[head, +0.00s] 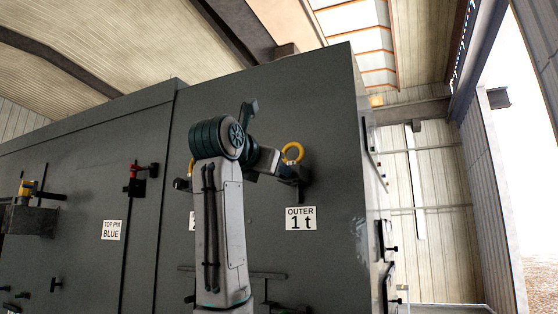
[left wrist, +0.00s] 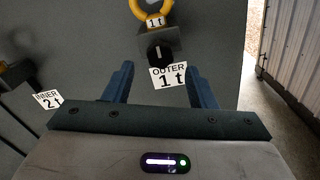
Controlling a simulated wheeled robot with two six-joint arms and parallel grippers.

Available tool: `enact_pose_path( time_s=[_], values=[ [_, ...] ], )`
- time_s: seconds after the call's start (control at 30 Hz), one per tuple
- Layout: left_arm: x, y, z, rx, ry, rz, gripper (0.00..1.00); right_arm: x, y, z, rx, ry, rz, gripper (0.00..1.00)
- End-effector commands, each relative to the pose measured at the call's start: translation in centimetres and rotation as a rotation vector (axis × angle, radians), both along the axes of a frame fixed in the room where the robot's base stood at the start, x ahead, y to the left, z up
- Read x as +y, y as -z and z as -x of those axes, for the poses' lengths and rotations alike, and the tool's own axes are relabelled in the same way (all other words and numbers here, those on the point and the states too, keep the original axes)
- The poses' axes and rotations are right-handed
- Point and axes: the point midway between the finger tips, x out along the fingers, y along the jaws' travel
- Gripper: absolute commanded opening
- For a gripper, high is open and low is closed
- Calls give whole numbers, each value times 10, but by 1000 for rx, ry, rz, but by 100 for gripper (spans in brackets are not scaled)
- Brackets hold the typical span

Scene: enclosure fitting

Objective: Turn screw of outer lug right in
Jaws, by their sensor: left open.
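The outer lug on the right is a yellow ring (head: 292,152) on a dark block, fixed to the grey enclosure wall above the "OUTER 1 t" label (head: 300,218). In the left wrist view the yellow ring (left wrist: 154,8) carries a "1 t" tag. Below it a dark block holds a black screw head (left wrist: 160,53) with a pale mark. The label (left wrist: 168,76) shows just below the screw. My left gripper (left wrist: 160,76) is open, its blue fingers apart to either side of the label. The screw is ahead of and between them, and the jaws look empty. My right gripper is out of view.
The grey enclosure (head: 320,120) fills the middle and left. An "INNER 2 t" label (left wrist: 47,98) is on the left of the wrist view. A red-topped fitting (head: 134,168) and a "TOP PIN BLUE" label (head: 111,230) are further left. Handles stick out on the right side face.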

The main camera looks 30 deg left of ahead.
Motion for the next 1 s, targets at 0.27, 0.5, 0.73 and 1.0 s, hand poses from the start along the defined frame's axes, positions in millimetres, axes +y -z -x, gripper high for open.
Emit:
enact_pose_path(
  time_s=[0.27,0.5,0.73,1.0],
  values=[
    [2,-2,-36,1,0,0,51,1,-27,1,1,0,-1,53],
    [3,1,-43,0,-1,0,51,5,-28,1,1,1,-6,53],
    [3,1,-43,-1,-1,0,38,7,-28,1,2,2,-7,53],
    [3,0,-42,-1,-1,-2,6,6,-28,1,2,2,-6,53]
  ],
)
